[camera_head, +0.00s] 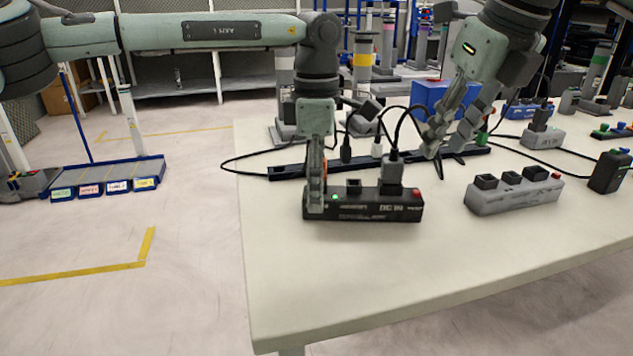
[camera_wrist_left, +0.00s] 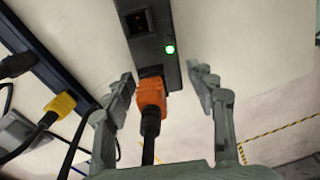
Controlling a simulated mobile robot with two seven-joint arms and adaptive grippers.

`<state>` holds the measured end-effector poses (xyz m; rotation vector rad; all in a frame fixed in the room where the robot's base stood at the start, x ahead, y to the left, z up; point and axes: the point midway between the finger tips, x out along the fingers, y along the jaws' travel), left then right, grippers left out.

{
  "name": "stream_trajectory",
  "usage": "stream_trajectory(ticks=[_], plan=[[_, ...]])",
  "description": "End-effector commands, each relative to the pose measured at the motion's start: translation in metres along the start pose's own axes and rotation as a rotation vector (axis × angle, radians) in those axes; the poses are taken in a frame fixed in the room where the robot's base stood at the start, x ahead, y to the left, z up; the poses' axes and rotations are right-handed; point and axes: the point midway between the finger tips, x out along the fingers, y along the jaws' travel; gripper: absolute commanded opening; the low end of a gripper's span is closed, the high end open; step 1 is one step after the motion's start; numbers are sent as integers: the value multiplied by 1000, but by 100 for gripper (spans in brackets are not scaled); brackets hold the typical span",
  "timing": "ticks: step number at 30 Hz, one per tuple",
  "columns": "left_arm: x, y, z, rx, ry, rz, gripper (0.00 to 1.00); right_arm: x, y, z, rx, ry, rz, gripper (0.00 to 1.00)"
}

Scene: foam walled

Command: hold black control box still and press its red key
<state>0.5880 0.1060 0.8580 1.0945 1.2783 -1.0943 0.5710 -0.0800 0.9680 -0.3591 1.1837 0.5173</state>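The black control box (camera_head: 362,208) lies on the white table with a lit green light at its left end and a red key (camera_head: 417,191) at its right end. A dark plug (camera_head: 392,172) with a cable stands in its top. My left gripper (camera_head: 317,205) is at the box's left end. In the left wrist view its open fingers (camera_wrist_left: 163,78) stand on either side of the box (camera_wrist_left: 152,40), with visible gaps; an orange plug (camera_wrist_left: 151,97) sits between them. My right gripper (camera_head: 446,152) hangs behind and right of the box, apparently open and empty.
A grey box (camera_head: 515,196) with black sockets and a red button stands to the right, beside a black adapter (camera_head: 608,172). A long dark strip (camera_head: 290,171) and loose cables lie behind the control box. The table front is clear.

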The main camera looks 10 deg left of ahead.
Motion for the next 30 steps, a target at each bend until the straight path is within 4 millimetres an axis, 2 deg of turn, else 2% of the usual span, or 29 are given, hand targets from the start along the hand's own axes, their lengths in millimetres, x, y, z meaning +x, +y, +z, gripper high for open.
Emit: stream_trajectory(ticks=[1, 11, 19, 30], plan=[[0, 0, 0, 0, 0, 0, 46, 0, 0, 0, 0, 0, 0, 34], [0, 0, 0, 0, 0, 0, 6, 0, 0, 0, 0, 0, 0, 34], [0, 0, 0, 0, 0, 0, 6, 0, 0, 0, 0, 0, 0, 1], [0, 0, 0, 0, 0, 0, 6, 0, 0, 0, 0, 0, 0, 0]])
